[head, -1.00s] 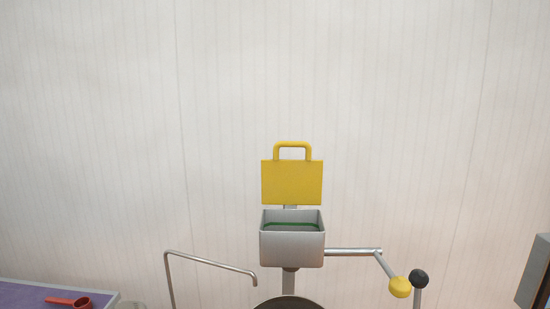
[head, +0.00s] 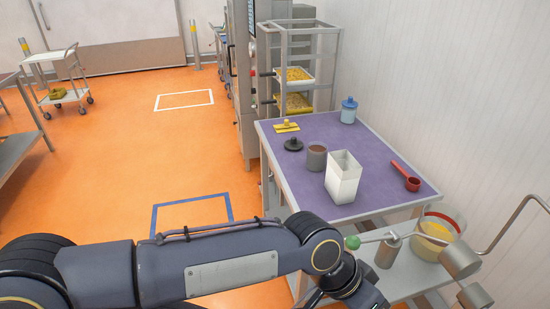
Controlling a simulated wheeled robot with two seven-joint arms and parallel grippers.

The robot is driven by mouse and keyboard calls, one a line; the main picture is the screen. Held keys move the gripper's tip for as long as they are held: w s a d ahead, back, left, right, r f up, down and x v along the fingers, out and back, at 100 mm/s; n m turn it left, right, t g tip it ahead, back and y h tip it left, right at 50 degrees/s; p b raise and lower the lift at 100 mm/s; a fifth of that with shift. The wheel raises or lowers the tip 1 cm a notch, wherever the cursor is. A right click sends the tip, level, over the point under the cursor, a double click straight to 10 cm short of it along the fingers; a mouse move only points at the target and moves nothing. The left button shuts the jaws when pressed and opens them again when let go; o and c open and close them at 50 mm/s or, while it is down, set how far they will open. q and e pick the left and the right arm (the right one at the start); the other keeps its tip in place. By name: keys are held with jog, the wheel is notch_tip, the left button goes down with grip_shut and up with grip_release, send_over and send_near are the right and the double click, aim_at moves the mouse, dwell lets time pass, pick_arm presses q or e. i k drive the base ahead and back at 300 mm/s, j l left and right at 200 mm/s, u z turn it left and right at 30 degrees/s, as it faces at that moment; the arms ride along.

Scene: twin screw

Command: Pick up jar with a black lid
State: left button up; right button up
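A grey-brown jar (head: 316,157) stands open on the purple-topped table (head: 270,128), with brownish contents at its mouth. A round black lid (head: 293,144) with a knob lies on the table just left of the jar, apart from it. A blue jar with a blue lid (head: 348,110) stands at the table's back right. My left arm reaches in from the left along the bottom, in front of the table and short of the jar. Its wrist meets the bottom edge, and its gripper fingers are out of the picture. My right gripper is not in view.
A white square container (head: 343,178) stands close right of the jar. A red scoop (head: 406,177) and a yellow piece (head: 286,127) also lie on the table. A yellow-filled bowl (head: 437,232) and bent metal rods are at lower right.

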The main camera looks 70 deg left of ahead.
aim_at(316, 155)
jog(key=u, duration=1.95)
jog(key=z, duration=2.25)
jog(key=u, duration=2.25)
jog(key=j+z, duration=0.5)
jog(key=j, duration=0.9)
